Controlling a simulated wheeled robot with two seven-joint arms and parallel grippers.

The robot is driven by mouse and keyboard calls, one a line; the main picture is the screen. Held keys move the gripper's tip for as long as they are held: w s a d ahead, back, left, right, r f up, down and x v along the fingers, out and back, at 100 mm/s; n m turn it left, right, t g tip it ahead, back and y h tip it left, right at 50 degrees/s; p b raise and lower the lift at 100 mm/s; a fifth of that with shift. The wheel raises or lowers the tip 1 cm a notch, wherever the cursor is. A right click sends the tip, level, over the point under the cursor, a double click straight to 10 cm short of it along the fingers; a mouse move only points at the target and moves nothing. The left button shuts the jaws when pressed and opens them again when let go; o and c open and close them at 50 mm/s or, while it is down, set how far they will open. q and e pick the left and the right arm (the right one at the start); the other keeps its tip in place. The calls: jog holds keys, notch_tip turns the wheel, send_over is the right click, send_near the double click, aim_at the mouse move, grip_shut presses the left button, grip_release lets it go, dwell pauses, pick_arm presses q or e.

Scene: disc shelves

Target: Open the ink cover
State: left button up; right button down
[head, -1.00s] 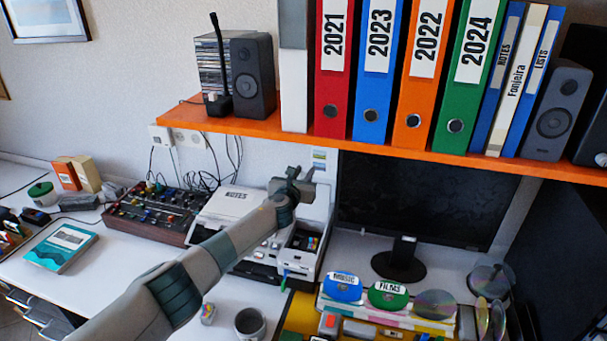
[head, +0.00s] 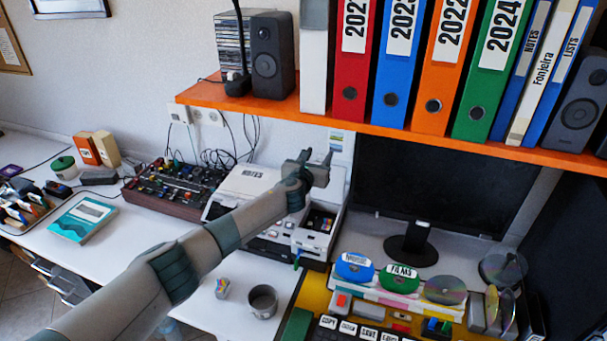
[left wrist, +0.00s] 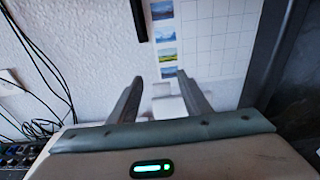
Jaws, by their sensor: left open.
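The white printer (head: 243,184) stands on the desk under the orange shelf. Its right-hand ink bay (head: 320,222) is uncovered, and small coloured cartridges show inside. A white panel, which looks like the raised ink cover (head: 338,180), stands up at the back of the bay, partly hidden by my gripper. My left gripper (head: 317,158) is open and above the bay, near the top of this panel. In the left wrist view, its two fingers (left wrist: 158,88) are spread with nothing clearly held between them. I cannot tell whether it touches the panel. My right gripper is not in view.
The orange shelf (head: 400,133) with binders hangs close above my left gripper. A dark monitor (head: 425,185) stands to the right. A mixer (head: 175,188) is to the left, and a grey cup (head: 262,301) and discs (head: 400,278) are in front.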

pick_arm(q)
jog(key=b+v, duration=0.1)
jog(key=v, duration=1.3)
jog(key=shift+s, duration=0.25)
jog(key=shift+r, duration=0.1)
